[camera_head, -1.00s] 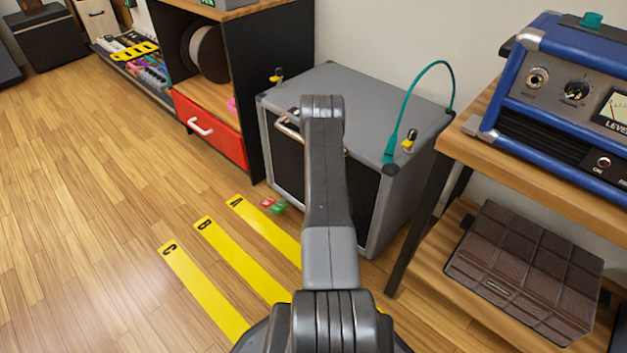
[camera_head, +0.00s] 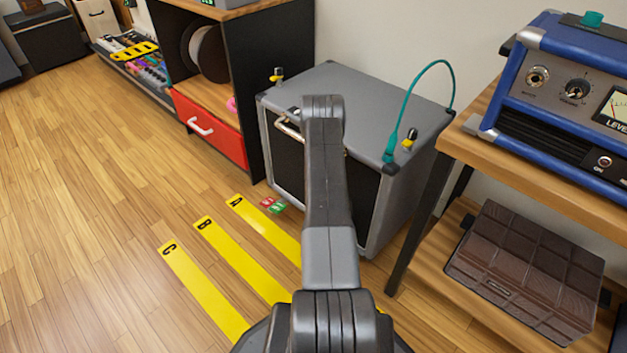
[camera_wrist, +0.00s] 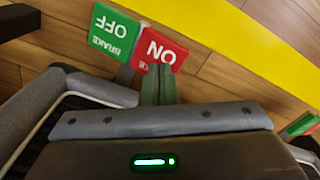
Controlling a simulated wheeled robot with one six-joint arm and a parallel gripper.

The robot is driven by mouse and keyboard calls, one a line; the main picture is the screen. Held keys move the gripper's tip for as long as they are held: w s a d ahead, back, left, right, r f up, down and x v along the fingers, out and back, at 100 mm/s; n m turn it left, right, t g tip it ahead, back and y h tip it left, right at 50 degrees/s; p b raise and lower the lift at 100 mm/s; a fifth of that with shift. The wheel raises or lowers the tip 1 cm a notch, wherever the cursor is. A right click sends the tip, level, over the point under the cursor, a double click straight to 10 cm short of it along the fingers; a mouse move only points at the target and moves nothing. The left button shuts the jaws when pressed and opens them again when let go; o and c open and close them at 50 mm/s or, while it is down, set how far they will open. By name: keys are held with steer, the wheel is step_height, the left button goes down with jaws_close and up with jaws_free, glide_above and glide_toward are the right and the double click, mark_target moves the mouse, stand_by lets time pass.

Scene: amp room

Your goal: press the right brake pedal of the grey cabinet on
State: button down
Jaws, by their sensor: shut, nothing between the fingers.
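The grey cabinet (camera_head: 375,95) stands on the floor against the wall, behind my arm. In the wrist view a brake pedal pair shows upside down: a green OFF plate (camera_wrist: 115,33) and a red ON plate (camera_wrist: 159,48). My gripper (camera_wrist: 158,72) is shut and empty, its tips overlapping the lower edge of the red plate; I cannot tell whether they touch it or whether it is pressed down. In the head view my arm hides this pair and the gripper. The other pair, red (camera_head: 267,201) and green (camera_head: 278,207), shows at the cabinet's left foot.
Yellow floor strips (camera_head: 240,255) lie in front of the cabinet. A wooden shelf (camera_head: 560,185) with a blue amplifier (camera_head: 560,95) stands close on the right. A black unit with a red drawer (camera_head: 212,127) is on the left. Open floor (camera_head: 85,220) lies left.

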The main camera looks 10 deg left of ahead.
steer(key=shift+f+b, duration=1)
steer(key=shift+f, duration=0.2)
stand_by(0.3)
steer(key=shift+r+p, duration=1.6)
steer(key=shift+r, duration=1.95)
steer(key=shift+f, duration=0.15)
step_height(320, 180, down, 7)
steer(key=b, duration=0.3)
steer(key=shift+r, duration=0.25)
